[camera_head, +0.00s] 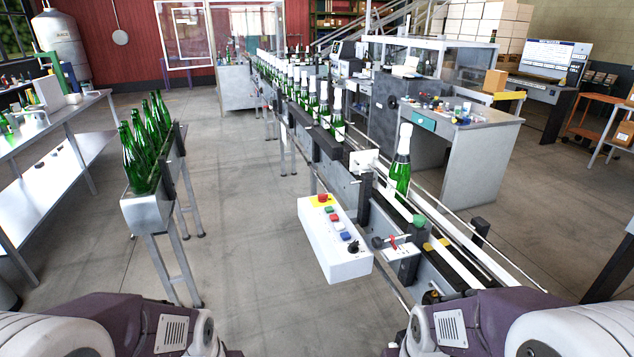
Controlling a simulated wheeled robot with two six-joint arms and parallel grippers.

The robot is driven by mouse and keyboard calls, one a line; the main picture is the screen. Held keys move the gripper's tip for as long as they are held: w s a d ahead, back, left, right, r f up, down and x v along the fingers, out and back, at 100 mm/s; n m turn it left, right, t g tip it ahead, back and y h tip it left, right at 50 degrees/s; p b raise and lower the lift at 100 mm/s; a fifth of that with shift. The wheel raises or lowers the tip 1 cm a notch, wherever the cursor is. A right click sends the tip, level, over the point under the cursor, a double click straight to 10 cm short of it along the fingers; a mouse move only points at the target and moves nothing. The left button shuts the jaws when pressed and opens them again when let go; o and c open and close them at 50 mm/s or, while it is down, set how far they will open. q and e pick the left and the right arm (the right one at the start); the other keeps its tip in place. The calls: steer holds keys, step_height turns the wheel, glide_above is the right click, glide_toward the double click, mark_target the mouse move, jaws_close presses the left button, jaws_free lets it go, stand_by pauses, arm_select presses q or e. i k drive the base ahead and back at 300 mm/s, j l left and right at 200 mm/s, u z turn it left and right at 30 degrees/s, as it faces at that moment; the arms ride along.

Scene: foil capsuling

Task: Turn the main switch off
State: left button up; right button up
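A white control box (335,240) is mounted at the near left side of the bottle conveyor. Just right of the box, a small white plate (402,250) carries a red part. No label shows which control is the main switch. Only purple and white links of my arms show at the bottom corners. Both grippers are out of view.
The conveyor (335,160) runs away to the back with several foil-topped green bottles. One bottle (400,165) stands close behind the box. A metal trough (145,212) of green bottles stands left. The floor between the trough and the box is clear.

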mark_target(322, 198)
steer(key=i+j, duration=0.5)
steer(key=i, duration=0.2)
steer(key=i+j+z, duration=0.15)
steer(key=i+j, duration=0.35)
steer(key=i, duration=0.25)
steer(key=i+j, duration=0.6)
steer(key=i+z, duration=0.05)
steer(key=i, duration=0.05)
